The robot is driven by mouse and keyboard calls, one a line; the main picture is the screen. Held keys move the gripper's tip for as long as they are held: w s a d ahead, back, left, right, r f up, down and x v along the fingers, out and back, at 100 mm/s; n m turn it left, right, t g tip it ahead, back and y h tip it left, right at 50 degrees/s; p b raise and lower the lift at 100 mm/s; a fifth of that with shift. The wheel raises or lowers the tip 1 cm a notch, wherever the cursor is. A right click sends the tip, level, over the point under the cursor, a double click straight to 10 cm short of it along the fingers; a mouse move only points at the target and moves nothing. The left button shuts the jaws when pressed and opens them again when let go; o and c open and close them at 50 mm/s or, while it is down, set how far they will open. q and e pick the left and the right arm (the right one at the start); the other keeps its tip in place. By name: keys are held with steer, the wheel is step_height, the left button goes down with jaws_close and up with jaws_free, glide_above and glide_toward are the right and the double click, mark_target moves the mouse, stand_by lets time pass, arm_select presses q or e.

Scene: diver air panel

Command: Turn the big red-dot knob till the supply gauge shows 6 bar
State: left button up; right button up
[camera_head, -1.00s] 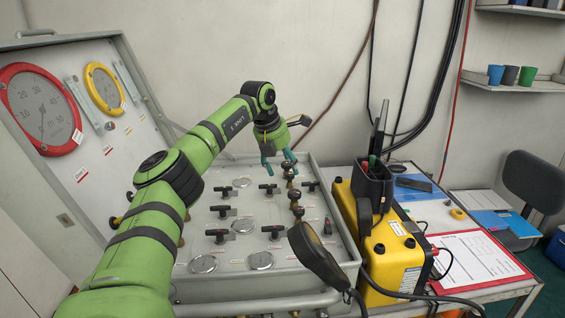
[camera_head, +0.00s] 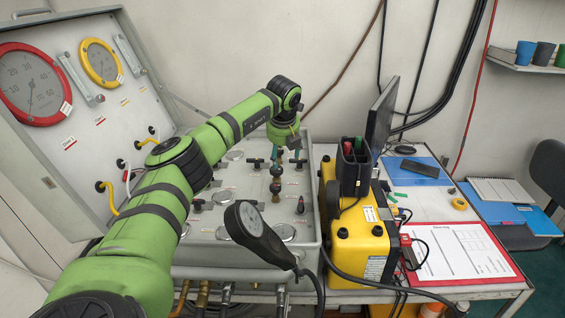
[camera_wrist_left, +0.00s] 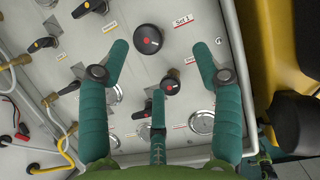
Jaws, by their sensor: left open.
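The big black knob with a red dot (camera_wrist_left: 149,39) is on the grey panel in the left wrist view, by a "Set 1" label. My open left gripper (camera_wrist_left: 160,49) has its teal fingertips on either side of this knob in the picture; contact is not visible. A third finger shows lower in the middle. A smaller red-dot knob (camera_wrist_left: 169,86) sits below the big one. In the head view my left gripper (camera_head: 281,154) hangs over the panel's far part, partly hiding the knobs. Small round gauges (camera_wrist_left: 201,122) are on the panel; their readings are illegible. My right gripper is not in view.
The raised lid carries a red-ringed gauge (camera_head: 32,86) and a yellow-ringed gauge (camera_head: 100,63). A black handset-like device (camera_head: 256,228) on a cable rises in front of the panel. A yellow case (camera_head: 362,238) stands close at the right. T-handle valves crowd the panel.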

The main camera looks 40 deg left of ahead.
mark_target(277, 170)
arm_select(q)
steer(key=shift+n, duration=0.3)
steer(key=a+f+p, duration=0.1)
steer(key=f, duration=0.1)
steer(key=a+f+p, duration=0.1)
steer(key=a+f, duration=0.1)
steer(key=shift+s+f, duration=0.2)
steer(key=shift+w+f, duration=0.5)
steer(key=shift+f, duration=0.25)
steer(key=shift+w+a+f, duration=0.1)
steer(key=shift+f, duration=0.25)
steer(key=shift+a, duration=0.1)
steer(key=c, duration=1.1)
steer(key=shift+c, duration=0.2)
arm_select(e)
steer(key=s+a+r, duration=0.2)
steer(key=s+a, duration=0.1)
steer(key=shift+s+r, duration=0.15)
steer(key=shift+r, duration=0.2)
